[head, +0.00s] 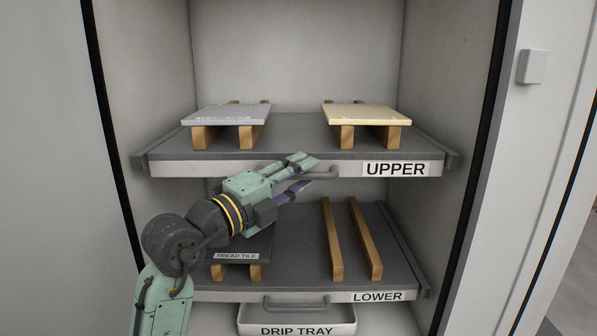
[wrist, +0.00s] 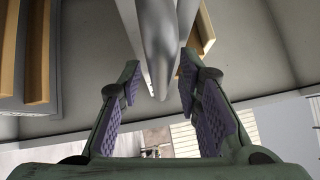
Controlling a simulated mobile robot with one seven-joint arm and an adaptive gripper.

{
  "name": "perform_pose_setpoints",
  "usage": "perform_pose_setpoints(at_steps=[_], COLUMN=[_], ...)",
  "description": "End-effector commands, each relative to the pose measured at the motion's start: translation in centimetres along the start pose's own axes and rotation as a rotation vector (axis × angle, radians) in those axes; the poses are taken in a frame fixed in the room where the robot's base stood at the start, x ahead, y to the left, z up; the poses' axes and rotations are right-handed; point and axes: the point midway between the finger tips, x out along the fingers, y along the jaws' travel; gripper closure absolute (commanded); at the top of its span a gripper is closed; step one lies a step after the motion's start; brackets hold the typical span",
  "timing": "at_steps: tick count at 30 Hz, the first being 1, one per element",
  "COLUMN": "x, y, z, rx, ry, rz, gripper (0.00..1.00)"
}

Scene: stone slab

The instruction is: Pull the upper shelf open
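The upper shelf (head: 230,168) is a dark grey board with a light front edge labelled UPPER, set in the cabinet. Its front bar handle (head: 328,175) is partly hidden behind my gripper (head: 310,173). In the wrist view my gripper (wrist: 160,78) is open, its two purple-padded fingers apart. A smooth grey bar, seemingly the handle (wrist: 158,45), comes down between the fingers there. The fingers do not visibly close on it. A grey slab (head: 228,114) and a cream slab (head: 362,114) rest on wooden battens on the upper shelf.
The lower shelf (head: 300,292), labelled LOWER, holds a dark tread tile (head: 240,246) on battens and two bare battens (head: 333,240). A drip tray (head: 297,326) sits below. Cabinet walls stand on both sides of the shelves.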

Motion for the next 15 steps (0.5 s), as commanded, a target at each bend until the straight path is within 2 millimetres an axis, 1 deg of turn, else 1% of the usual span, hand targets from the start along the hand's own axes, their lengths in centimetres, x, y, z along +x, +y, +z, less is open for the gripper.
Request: perform_pose_setpoints(at_steps=[6, 15], x=[0.01, -0.02], y=[0.00, -0.02], z=[0.01, 0.01], rx=[0.000, 0.000], ry=[0.000, 0.000], rz=[-0.001, -0.001], gripper=[0.69, 0.89])
